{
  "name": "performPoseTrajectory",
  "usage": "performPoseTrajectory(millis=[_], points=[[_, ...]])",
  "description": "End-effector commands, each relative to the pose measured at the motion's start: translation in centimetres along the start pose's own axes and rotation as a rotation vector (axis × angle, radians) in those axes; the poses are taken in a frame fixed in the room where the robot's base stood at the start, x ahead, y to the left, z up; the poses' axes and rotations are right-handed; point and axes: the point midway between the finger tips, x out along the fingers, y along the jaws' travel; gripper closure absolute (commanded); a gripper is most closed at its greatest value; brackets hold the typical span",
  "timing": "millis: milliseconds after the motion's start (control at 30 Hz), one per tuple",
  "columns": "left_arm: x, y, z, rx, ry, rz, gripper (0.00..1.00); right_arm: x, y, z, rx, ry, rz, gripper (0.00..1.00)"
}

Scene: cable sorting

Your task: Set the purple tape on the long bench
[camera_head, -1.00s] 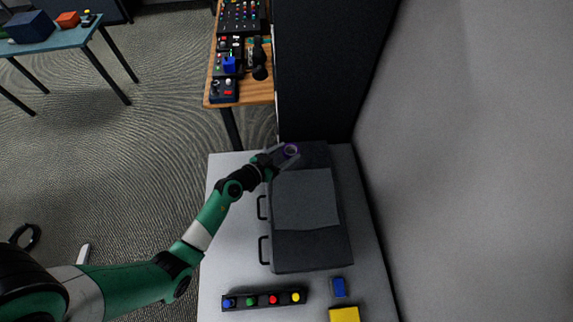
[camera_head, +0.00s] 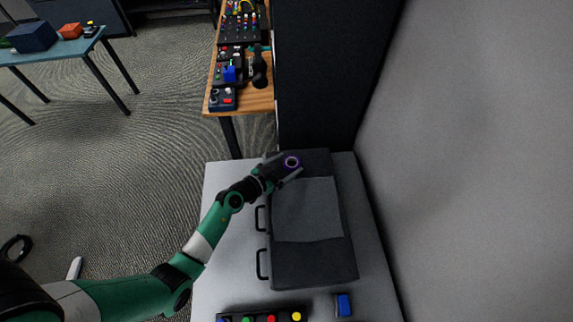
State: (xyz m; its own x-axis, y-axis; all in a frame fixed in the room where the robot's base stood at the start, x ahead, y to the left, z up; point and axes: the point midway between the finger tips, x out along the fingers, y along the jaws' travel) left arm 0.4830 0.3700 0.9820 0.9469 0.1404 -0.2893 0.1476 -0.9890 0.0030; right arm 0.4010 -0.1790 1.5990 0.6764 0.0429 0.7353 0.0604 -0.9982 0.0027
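The purple tape (camera_head: 292,161) is a small ring in the camera_head view, at the far end of a dark case on the light grey table. My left gripper (camera_head: 286,169) reaches it from the left, its fingers on either side of the ring. It looks closed on the tape, held over the case's far end; the exact contact is small to see. A wooden-topped bench (camera_head: 263,101) stands beyond the grey table; I cannot tell if it is the long bench. My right gripper is out of view.
The dark case (camera_head: 345,262) with two handles covers much of the grey table (camera_head: 222,275). A strip of coloured buttons (camera_head: 262,317) and a blue block (camera_head: 344,305) lie at the near edge. A dark partition (camera_head: 325,70) stands behind. Devices crowd the wooden bench.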

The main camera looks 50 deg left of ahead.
Motion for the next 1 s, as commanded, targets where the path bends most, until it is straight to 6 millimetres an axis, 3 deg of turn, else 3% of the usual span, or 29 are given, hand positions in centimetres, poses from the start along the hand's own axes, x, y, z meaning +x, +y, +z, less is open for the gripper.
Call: performPoseTrajectory(millis=[367, 467, 800, 1000], points=[[-0.1, 0.0, -0.3, 0.001, 0.001, -0.001, 0.03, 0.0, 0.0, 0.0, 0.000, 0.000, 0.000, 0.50], [-1.4, -0.1, -0.5, -0.002, -0.001, -0.003, 0.03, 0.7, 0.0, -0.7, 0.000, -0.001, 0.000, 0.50], [-9.4, 0.0, -0.6, -0.003, -0.002, -0.004, 0.03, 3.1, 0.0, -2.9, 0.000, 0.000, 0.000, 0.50], [-11.9, 0.0, -0.3, -0.002, 0.000, -0.001, 0.03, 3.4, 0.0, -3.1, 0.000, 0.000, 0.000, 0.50]])
